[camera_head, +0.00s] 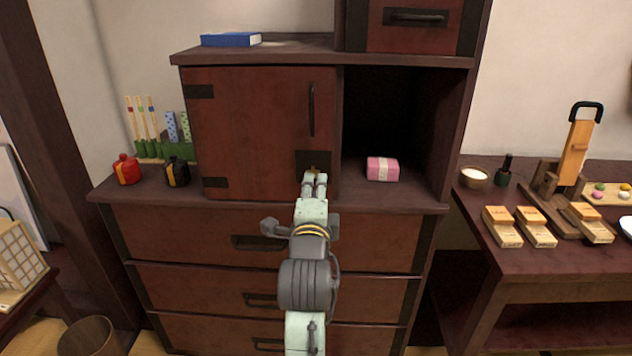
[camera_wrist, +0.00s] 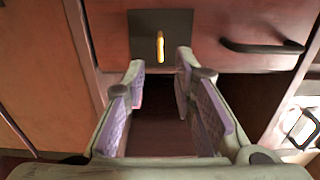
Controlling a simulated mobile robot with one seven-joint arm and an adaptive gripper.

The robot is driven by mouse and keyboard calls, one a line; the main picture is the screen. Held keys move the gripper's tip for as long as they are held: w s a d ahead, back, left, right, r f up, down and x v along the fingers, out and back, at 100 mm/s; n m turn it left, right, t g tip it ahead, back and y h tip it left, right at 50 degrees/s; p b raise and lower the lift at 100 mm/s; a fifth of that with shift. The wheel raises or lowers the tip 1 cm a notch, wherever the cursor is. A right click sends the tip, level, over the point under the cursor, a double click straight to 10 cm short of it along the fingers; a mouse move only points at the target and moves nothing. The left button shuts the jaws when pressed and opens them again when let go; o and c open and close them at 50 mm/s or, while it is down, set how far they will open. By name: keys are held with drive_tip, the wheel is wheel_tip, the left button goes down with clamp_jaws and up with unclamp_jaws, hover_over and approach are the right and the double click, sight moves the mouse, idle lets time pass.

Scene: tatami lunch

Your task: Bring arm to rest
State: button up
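My arm reaches up from the bottom of the head view to the red-brown cabinet door (camera_head: 255,125). My gripper (camera_head: 314,178) is at the door's lower right corner, in front of a dark metal plate (camera_head: 305,158). In the wrist view my gripper (camera_wrist: 160,68) has its two fingers apart, with nothing held between them. The dark plate (camera_wrist: 145,25) with a small upright gold piece (camera_wrist: 160,46) lies just beyond the fingertips. I cannot tell whether that piece is a key. The door looks shut.
The door's dark handle (camera_head: 311,110) is above my gripper. A pink box (camera_head: 382,169) sits in the open compartment to the right. A red jar (camera_head: 126,169) and a black jar (camera_head: 176,171) stand left. A side table (camera_head: 560,262) with boxes is at right.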

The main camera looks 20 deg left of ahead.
drive_tip(key=shift+s+d, duration=0.1)
drive_tip(key=shift+s, duration=0.2)
